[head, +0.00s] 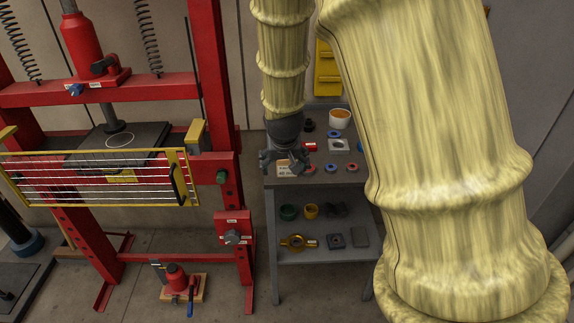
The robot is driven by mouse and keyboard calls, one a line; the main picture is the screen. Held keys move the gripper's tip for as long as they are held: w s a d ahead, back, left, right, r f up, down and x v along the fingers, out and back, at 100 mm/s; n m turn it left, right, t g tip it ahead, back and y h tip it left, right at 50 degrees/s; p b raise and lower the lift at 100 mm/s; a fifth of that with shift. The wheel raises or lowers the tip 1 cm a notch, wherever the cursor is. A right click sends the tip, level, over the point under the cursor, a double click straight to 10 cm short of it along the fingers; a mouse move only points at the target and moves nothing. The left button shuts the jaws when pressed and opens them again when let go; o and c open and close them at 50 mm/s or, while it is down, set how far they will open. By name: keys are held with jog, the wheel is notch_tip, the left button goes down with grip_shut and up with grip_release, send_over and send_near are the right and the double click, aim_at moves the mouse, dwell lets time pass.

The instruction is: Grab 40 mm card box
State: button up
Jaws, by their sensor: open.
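My gripper (284,163) points down over the left part of the grey shelf's top, with its dark fingers spread open. A small tan box with a pale label (286,170), which looks like the card box, shows between and just behind or below the fingers. The gripper hides part of it. I cannot tell whether the fingers are around the box or still above it, nor whether they touch it. The print on its label is too small to read.
The grey shelf unit (352,178) also holds a red box (310,147), a square plate with a hole (339,145), an orange-white cup (340,118) and several small rings. More parts lie on its lower shelf. A red press frame (207,80) stands left. My arm hides the right side.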

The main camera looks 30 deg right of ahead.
aim_at(287, 163)
notch_tip(287, 163, up, 6)
jog(key=w+d+f, duration=0.1)
jog(key=d, duration=0.1)
jog(key=shift+m, duration=0.4)
jog(key=shift+w+r+p+x, duration=0.1)
jog(key=shift+w+p+x, duration=0.1)
jog(key=shift+x, duration=1.5)
jog(key=shift+w+r+p+x, duration=0.1)
jog(key=shift+p+x, duration=0.05)
jog(key=shift+x, duration=1.5)
jog(key=shift+w+p+x, duration=0.1)
jog(key=shift+p+x, duration=0.1)
jog(key=shift+x, duration=1.5)
jog(key=shift+d, duration=0.15)
jog(key=shift+c, duration=0.4)
jog(key=c, duration=1.2)
jog(key=shift+r, duration=0.1)
jog(key=shift+c, duration=0.2)
